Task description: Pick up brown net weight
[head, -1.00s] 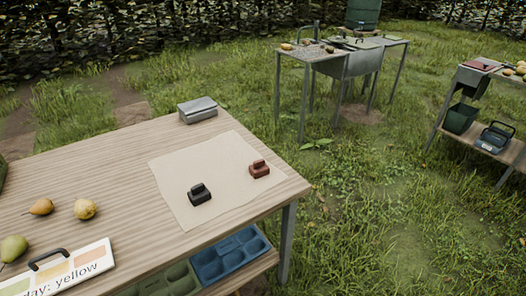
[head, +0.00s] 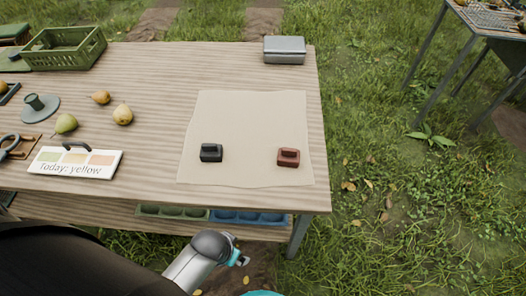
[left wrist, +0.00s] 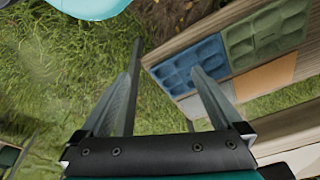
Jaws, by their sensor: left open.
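The brown net weight (head: 289,157), a small reddish-brown block with a raised handle, stands on the right part of a beige sheet (head: 245,120) on the wooden table. A similar black weight (head: 211,152) stands to its left on the same sheet. My left gripper (left wrist: 167,58) shows in the left wrist view with its two fingers apart and nothing between them. It is low beside the table, near the lower shelf, away from the weights.
A grey metal box (head: 284,50) stands at the table's back right corner. Pears (head: 122,115), a "Today: yellow" sign (head: 76,161) and a green crate (head: 65,48) are at left. A blue tray (left wrist: 188,65) and a green tray (left wrist: 265,35) sit on the lower shelf.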

